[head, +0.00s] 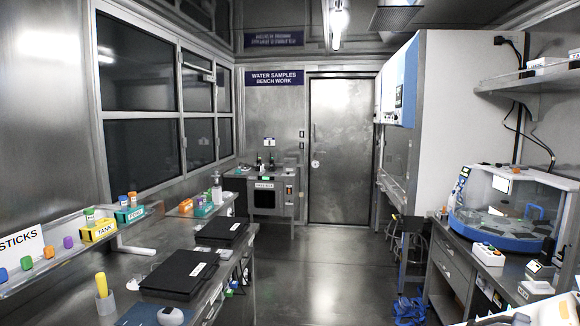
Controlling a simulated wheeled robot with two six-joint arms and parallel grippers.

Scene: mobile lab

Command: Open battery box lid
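I cannot pick out a battery box for certain, as no label in view legibly reads so. Two flat black cases with small white labels lie shut on the left bench, a near case (177,278) and a farther case (221,232). Their labels are too small to read. At the far end stands a metal cabinet (287,209) with a dark front panel and a small label, also too small to read. Neither of my grippers shows in the head view.
The left bench (112,262) also holds a yellow-handled tool in a cup (104,297). A shelf above it carries coloured caps and a yellow TANK box (100,230). A blue-based machine (507,212) stands on the right counter. The floor (318,270) between is mostly clear, with a blue object (409,309) at right.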

